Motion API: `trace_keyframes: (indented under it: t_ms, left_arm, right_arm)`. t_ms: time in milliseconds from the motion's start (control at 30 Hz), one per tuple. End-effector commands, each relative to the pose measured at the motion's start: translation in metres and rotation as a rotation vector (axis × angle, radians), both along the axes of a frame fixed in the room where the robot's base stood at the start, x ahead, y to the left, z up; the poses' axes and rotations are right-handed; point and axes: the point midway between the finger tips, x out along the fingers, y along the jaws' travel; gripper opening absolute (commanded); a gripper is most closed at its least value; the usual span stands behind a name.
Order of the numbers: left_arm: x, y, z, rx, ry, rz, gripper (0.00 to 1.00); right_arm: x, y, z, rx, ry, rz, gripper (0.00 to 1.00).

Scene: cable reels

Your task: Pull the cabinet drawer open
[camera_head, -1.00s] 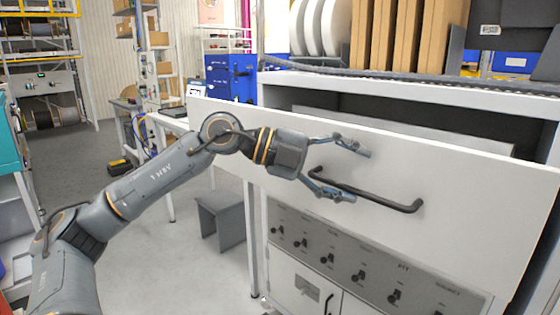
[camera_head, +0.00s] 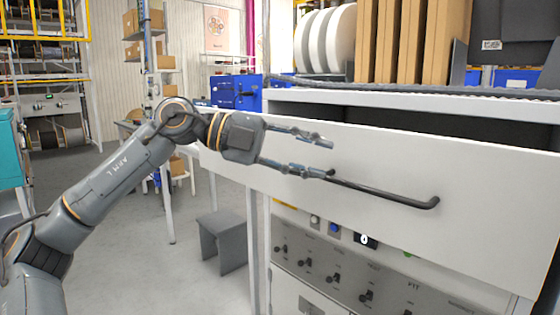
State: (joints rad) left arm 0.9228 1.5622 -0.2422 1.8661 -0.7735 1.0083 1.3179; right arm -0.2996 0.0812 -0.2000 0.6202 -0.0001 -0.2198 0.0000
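The white drawer front (camera_head: 480,205) of the cabinet (camera_head: 300,97) stands out in front of the cabinet body, with a dark gap behind its upper edge. A dark bar handle (camera_head: 385,192) runs across the drawer front. My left gripper (camera_head: 330,158) has its two fingers apart, with nothing between them. Its fingertips are by the left end of the handle. The lower finger overlaps that end in the picture; I cannot tell whether it touches. My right gripper is not in view.
A panel of switches (camera_head: 335,280) is below the drawer. White reels (camera_head: 325,38) and brown boards (camera_head: 405,40) stand above the cabinet. A grey stool (camera_head: 222,240) is on the floor at its left. Open floor lies behind my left arm.

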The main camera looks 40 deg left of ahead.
Motion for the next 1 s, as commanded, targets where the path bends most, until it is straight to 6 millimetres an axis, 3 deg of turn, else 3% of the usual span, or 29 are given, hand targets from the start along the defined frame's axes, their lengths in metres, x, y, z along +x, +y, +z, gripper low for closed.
trace_keyframes:
  t_ms: [600,1000]
  left_arm:
    - [-0.029,0.032,0.004,0.002,0.001,0.001,0.34]
    - [-0.034,0.036,0.006,0.0,0.002,-0.001,0.34]
  right_arm:
    - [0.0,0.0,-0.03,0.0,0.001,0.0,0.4]
    - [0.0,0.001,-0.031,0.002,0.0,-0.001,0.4]
